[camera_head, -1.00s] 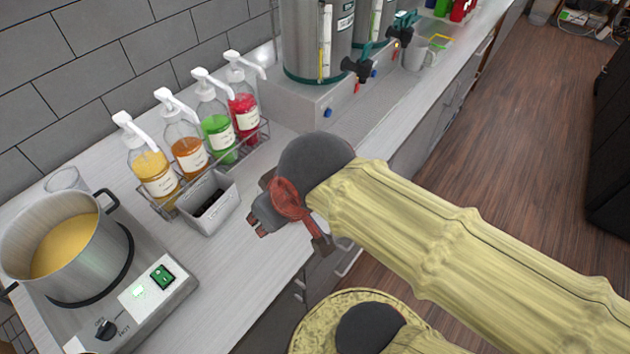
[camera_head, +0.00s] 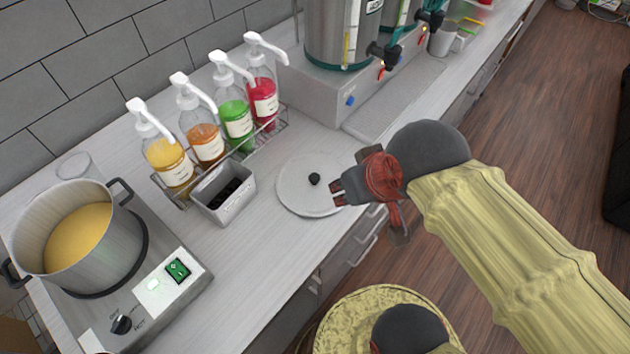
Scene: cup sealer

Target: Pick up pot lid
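The pot lid (camera_head: 298,196) is a flat, light grey disc with a small black knob (camera_head: 314,179) at its middle. It lies on the counter, right of the grey bin. My gripper (camera_head: 337,193) is just right of the knob, over or beside the lid's right edge, and holds nothing that I can see. Its fingers point left toward the knob. The fingertips are small here and I cannot tell how far apart they are. The steel pot (camera_head: 112,248) stands uncovered on the hot plate at the left, with yellow liquid in it.
A wire rack (camera_head: 272,130) holds several pump bottles along the wall. A grey bin (camera_head: 236,204) stands before it. Steel drink dispensers (camera_head: 335,40) stand at the back. The hot plate (camera_head: 185,295) is at front left. The counter (camera_head: 262,255) before the lid is clear.

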